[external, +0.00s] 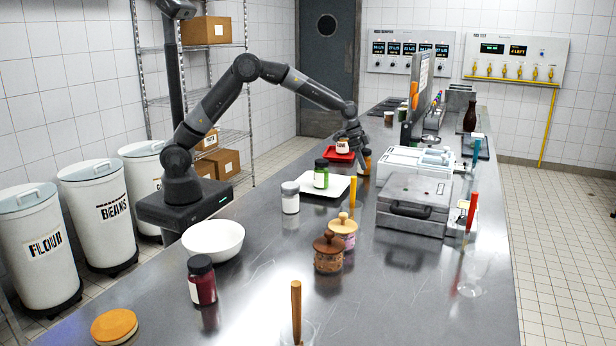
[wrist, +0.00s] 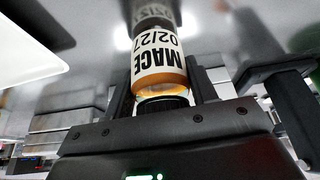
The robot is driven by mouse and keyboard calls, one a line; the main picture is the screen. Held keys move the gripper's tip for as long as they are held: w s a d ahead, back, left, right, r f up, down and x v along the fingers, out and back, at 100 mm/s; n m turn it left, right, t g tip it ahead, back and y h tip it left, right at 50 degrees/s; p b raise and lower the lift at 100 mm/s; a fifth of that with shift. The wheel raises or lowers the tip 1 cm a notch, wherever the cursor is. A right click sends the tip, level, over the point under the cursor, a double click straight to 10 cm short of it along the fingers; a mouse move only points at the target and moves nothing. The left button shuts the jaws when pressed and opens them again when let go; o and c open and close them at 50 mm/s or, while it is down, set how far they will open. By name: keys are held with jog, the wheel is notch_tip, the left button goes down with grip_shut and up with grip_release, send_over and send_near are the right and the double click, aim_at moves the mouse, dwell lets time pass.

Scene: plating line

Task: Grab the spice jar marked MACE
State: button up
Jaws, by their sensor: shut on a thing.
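The jar marked MACE (wrist: 158,62) fills the middle of the wrist view. Its white label reads MACE 02/27 upside down in the picture, with amber contents and a dark lid. My gripper (wrist: 163,98) is shut on it at the lid end, a dark finger on each side. In the external view my gripper (external: 359,146) reaches down over the counter, and a small amber jar (external: 366,163) with a dark lid is at its fingers. Its label cannot be read there. I cannot tell whether the jar touches the counter.
A red tray (external: 332,158) with a labelled jar (external: 343,147) lies beside my gripper. A white tray (external: 338,190) with a green jar (external: 321,174) is nearer the camera. A grey press-like machine (external: 413,200) stands to the right. A white jar (external: 290,199) and bowl (external: 213,240) are at front left.

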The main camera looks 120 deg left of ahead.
jog(key=c, duration=0.3)
jog(key=shift+c, duration=0.2)
